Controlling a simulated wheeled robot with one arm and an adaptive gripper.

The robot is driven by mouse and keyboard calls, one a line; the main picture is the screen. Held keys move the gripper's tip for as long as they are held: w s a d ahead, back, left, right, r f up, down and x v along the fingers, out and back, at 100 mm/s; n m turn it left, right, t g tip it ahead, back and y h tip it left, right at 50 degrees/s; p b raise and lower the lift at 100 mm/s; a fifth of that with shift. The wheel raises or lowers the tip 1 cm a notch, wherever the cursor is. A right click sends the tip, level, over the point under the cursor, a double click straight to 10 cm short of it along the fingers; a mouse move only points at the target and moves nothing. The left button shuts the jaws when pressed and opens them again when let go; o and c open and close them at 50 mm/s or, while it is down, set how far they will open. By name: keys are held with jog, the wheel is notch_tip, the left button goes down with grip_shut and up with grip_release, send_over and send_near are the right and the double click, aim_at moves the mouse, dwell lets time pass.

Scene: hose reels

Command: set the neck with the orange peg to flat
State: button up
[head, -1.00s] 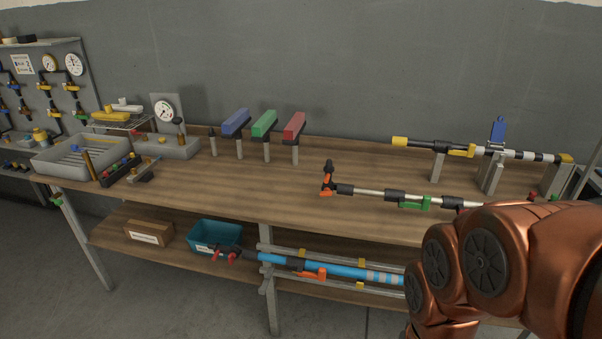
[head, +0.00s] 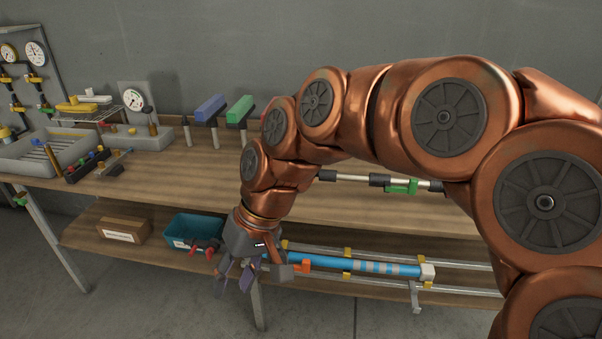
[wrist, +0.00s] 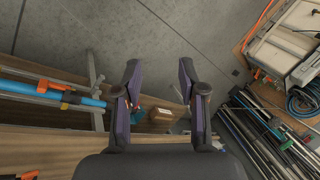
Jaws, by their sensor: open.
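The blue lance (head: 335,265) lies on rails on the lower shelf. It carries an orange peg (head: 303,266), which also shows in the wrist view (wrist: 44,87). Its dark left end with red parts (head: 207,247) sticks out in front of the teal bin; my gripper hides the section between, so I cannot tell the neck's angle. My gripper (head: 234,283) is open and empty, pointing down in front of the shelf at the lance's left end.
The teal bin (head: 193,232) and a brown box (head: 124,229) stand on the lower shelf to the left. The bench top (head: 150,180) above holds a silver lance with a green peg (head: 400,186). My arm hides the bench's right side. The floor in front is clear.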

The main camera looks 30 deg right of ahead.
jog(key=w+d+r+m+t+y+b, duration=0.1)
jog(key=w+d+m+t+y+b, duration=0.3)
jog(key=w, duration=0.6)
jog(key=w+d+r+t+y+b, duration=0.1)
jog(key=w+d+t+b, duration=0.1)
jog(key=w+d, duration=0.65)
jog(key=w+d+f+m+t+h+b, duration=0.1)
jog(key=w+d+f+m+t, duration=0.15)
jog(key=d, duration=0.65)
jog(key=w+d+f+m+t+h+b, duration=0.1)
jog(key=w+d+f+m+t+b, duration=0.2)
jog(key=d, duration=0.6)
jog(key=w+d+f+m+t+h, duration=0.1)
jog(key=w+d+f+m+t, duration=0.2)
jog(key=d, duration=0.6)
jog(key=shift+n+g, duration=0.25)
jog(key=shift+g, duration=0.5)
jog(key=x, duration=0.7)
jog(key=shift+w+a+r+p, duration=0.3)
jog(key=shift+w, duration=0.05)
grip_shut()
